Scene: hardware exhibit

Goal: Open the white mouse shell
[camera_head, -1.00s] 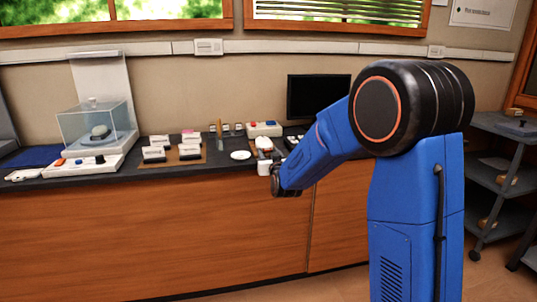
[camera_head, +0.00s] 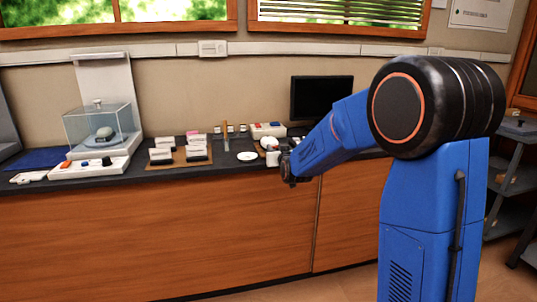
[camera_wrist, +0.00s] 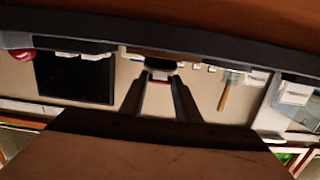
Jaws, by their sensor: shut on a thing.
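A small white rounded piece (camera_head: 272,158), which looks like the white mouse shell, shows at the counter's front edge in the head view, just left of my gripper (camera_head: 287,168). In the wrist view, which is upside down, a pale piece (camera_wrist: 160,64) with a dark and reddish part sits between the fingertips of my gripper (camera_wrist: 160,80). My gripper is shut on it. Its lower side and the exact contact are hidden by the fingers. I cannot tell whether the shell is open or closed.
The dark counter (camera_head: 120,178) runs along the wall. On it stand a clear case (camera_head: 98,126) over a grey rounded object, white label blocks (camera_head: 196,150), a white dish (camera_head: 247,156) and a black monitor (camera_head: 322,98). Grey shelving (camera_head: 512,175) stands at the right.

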